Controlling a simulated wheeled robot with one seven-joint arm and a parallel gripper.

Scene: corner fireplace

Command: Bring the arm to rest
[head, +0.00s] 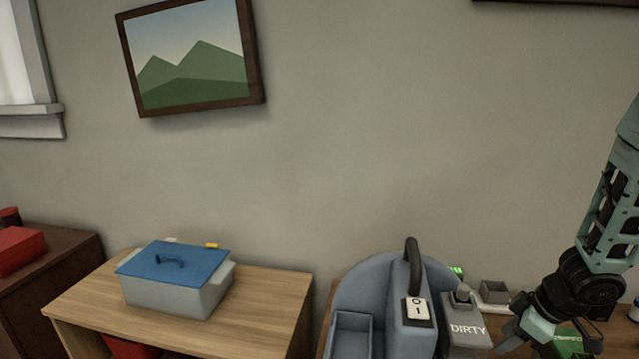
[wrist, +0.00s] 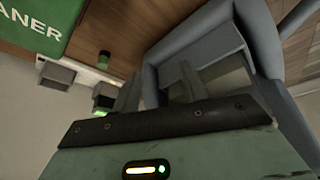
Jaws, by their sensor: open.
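My gripper (head: 530,342) is at the lower right of the head view, at the end of my arm, which comes down from the right edge. It is open, and I see nothing between its fingers. It hangs just right of the grey box marked DIRTY (head: 467,331), over or in front of a green item (head: 568,340) that it partly hides. In the wrist view the two grey fingers of my gripper (wrist: 160,82) point toward a blue-grey machine housing (wrist: 205,42). I cannot tell the gap between the fingers and the housing.
The blue-grey machine (head: 350,290) with a dark handle and switch stands left of the DIRTY box. A wooden table (head: 265,300) holds a blue-lidded grey container (head: 175,285).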

